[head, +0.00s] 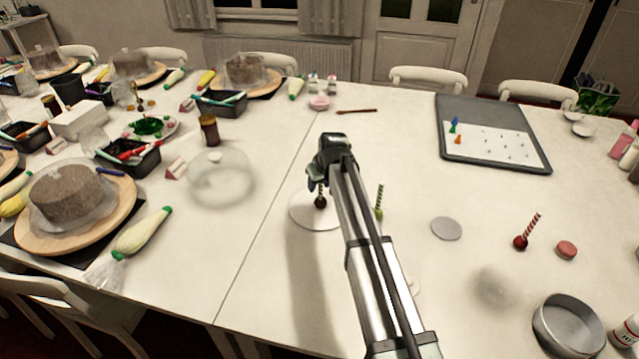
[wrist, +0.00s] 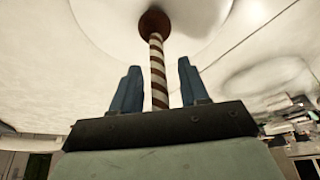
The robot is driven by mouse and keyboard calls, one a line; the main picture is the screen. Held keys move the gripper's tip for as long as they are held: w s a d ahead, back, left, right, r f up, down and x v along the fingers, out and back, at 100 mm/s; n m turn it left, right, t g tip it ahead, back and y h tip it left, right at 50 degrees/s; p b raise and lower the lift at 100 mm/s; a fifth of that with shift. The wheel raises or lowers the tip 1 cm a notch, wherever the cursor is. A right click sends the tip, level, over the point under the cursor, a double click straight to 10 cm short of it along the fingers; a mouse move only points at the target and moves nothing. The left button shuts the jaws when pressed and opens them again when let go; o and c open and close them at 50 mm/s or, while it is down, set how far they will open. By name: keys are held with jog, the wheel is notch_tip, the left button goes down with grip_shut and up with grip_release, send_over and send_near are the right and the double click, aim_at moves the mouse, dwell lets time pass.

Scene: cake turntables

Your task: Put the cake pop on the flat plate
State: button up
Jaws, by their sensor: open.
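A dark brown cake pop (head: 320,203) with a brown-and-white striped stick is on a flat white plate (head: 300,217), ball down and stick up. In the wrist view the cake pop's ball (wrist: 155,23) is against the white plate (wrist: 205,42). My gripper (head: 316,180) is above the plate. In the wrist view its two fingers (wrist: 160,88) are open, one on each side of the stick, with a gap on both sides. The arm hides the plate's right edge in the head view.
A green-sticked cake pop (head: 379,214) stands just right of my arm. A red one (head: 520,242) stands farther right, past a grey disc (head: 446,228). A clear dome (head: 222,180) is left of the plate. A metal tin (head: 568,325) sits at the front right.

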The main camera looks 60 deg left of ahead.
jog(key=v, duration=1.2)
jog(key=shift+r, duration=0.2)
